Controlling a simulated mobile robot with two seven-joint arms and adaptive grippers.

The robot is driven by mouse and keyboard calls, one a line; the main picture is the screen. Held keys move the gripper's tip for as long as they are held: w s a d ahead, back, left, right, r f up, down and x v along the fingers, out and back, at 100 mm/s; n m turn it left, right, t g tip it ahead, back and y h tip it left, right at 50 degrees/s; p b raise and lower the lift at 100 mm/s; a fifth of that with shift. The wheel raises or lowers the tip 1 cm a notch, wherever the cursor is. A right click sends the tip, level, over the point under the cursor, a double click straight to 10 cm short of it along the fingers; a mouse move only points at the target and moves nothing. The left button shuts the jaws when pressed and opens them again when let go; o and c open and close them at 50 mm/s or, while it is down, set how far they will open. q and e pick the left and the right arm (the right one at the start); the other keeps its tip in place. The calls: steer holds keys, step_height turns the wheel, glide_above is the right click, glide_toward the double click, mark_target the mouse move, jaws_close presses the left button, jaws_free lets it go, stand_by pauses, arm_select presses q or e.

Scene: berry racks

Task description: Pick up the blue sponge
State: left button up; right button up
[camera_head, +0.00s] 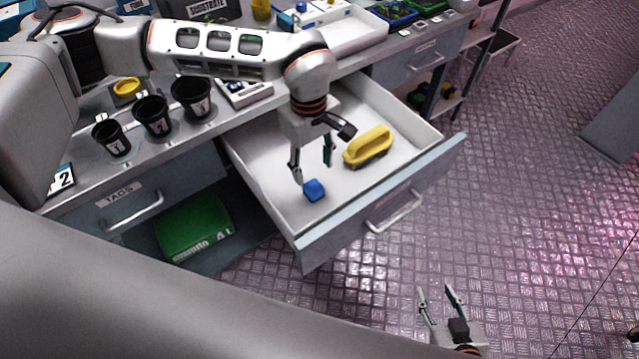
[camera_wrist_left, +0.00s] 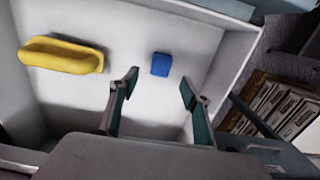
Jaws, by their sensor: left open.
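The blue sponge (camera_head: 314,190) lies on the floor of the open white drawer (camera_head: 262,158), near its front left part. In the left wrist view the sponge (camera_wrist_left: 160,64) is ahead of the fingertips, between their lines, and clear of both. My left gripper (camera_head: 312,172) is open and empty, pointing down into the drawer just above and behind the sponge. Its two fingers also show in the left wrist view (camera_wrist_left: 158,84). My right gripper (camera_head: 437,296) is open and empty, out over the floor in front of the drawer.
A yellow-handled brush (camera_head: 368,146) lies in the drawer to the right of the sponge. The drawer's raised front panel (camera_head: 385,190) and side walls surround both. Black numbered pots (camera_head: 152,116) stand on the counter at left. A green bag (camera_head: 195,228) sits on the shelf below.

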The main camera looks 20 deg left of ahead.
mark_target(312, 185)
arm_select(q)
steer(key=shift+w+a+f, duration=0.25)
steer(key=shift+a, duration=0.15)
steer(key=shift+f, duration=0.4)
steer(key=f, duration=0.6)
steer(key=shift+s+d+f, duration=0.2)
steer(key=shift+d+f, duration=0.05)
steer(key=shift+f, duration=0.15)
steer(key=c, duration=0.9)
step_height(312, 185, up, 20)
